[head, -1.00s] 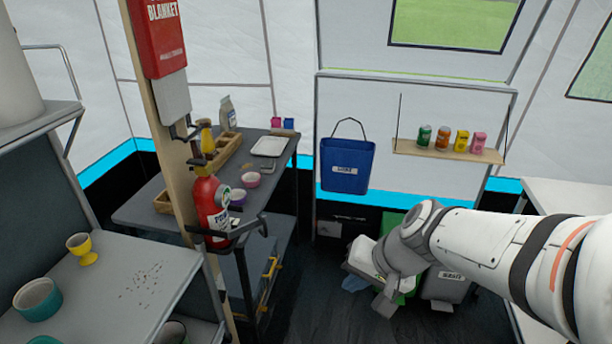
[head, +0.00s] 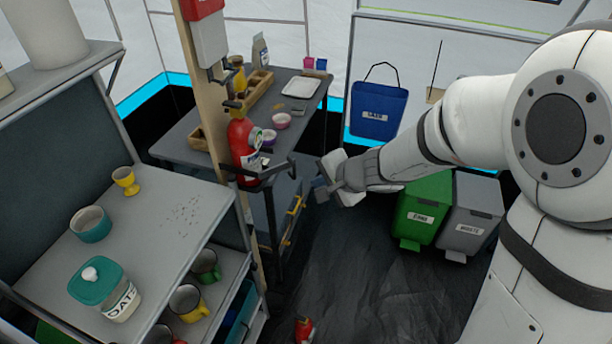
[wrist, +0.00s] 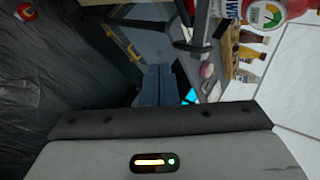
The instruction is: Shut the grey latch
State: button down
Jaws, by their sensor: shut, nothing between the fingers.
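A dark grey latch arm (head: 275,170) sticks out from the bracket around the red fire extinguisher (head: 242,145) on the wooden post. It appears swung open, its end pointing right. In the wrist view the dark latch arm (wrist: 190,46) shows near the top, beside the extinguisher (wrist: 268,14). My gripper (head: 320,190) is just right of and slightly below the latch's end in the head view, and appears apart from it. Its blue-grey fingers (wrist: 160,84) are together and empty in the wrist view. The far side of the bracket is hidden.
A shelf unit (head: 150,215) with cups and a jar stands at the left. A dark table (head: 190,140) is behind the post. Green (head: 425,205) and grey (head: 472,215) bins stand right. A small red object (head: 304,330) lies on the otherwise clear floor (head: 350,280).

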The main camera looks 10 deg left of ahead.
jog(key=w+a+f+p, duration=0.1)
jog(key=w+a, duration=0.2)
jog(key=a, duration=0.2)
jog(key=shift+f, duration=0.4)
